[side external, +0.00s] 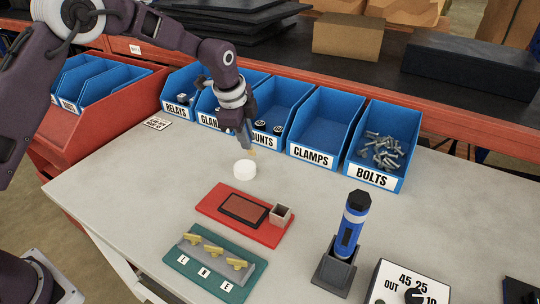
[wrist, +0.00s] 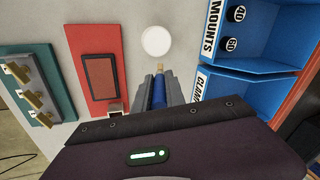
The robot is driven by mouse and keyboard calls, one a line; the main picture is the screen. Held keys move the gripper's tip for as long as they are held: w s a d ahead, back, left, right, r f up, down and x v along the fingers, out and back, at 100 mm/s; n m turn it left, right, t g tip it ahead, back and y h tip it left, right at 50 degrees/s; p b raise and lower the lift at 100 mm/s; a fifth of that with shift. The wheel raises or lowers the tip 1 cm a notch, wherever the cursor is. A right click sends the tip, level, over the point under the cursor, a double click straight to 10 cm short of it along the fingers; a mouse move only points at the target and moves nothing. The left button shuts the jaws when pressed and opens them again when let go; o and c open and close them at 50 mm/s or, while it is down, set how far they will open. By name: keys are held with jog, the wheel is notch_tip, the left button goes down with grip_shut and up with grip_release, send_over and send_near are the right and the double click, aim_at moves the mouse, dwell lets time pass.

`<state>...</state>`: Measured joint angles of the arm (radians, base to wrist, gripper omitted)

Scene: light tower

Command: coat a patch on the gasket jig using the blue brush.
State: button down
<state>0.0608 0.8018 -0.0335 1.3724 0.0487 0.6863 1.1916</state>
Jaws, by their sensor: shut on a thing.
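My gripper (side external: 246,138) is shut on the blue brush, pointing down just behind a round white pot (side external: 245,169). In the wrist view the blue brush (wrist: 159,92) lies between the fingers, its tan tip close to the white pot (wrist: 156,41); I cannot tell whether they touch. The gasket jig is a red plate (side external: 212,206) with a dark-framed, reddish-brown rectangular patch (side external: 243,209) and a small open square holder (side external: 281,214) at its right end. The red plate also shows in the wrist view (wrist: 87,38), left of the brush.
A green plate (side external: 190,262) with several yellow levers lies in front of the jig. A blue-and-black tool (side external: 351,225) stands in a dark holder at right, near a dial box (side external: 408,284). Labelled blue bins (side external: 325,126) line the back. The table's left part is clear.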

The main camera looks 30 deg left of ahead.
jog(key=shift+t, duration=0.4)
jog(key=shift+w+a+f, duration=0.15)
jog(key=shift+a+f, duration=0.45)
jog(key=shift+f, duration=0.4)
jog(key=shift+w+a+f, duration=0.2)
jog(key=shift+a+f, duration=0.4)
jog(key=shift+f, duration=0.45)
jog(key=shift+w+a+f, duration=0.15)
jog(key=shift+a+f, duration=0.45)
jog(key=shift+f, duration=0.4)
jog(key=shift+f, duration=0.5)
notch_tip(320, 180, up, 7)
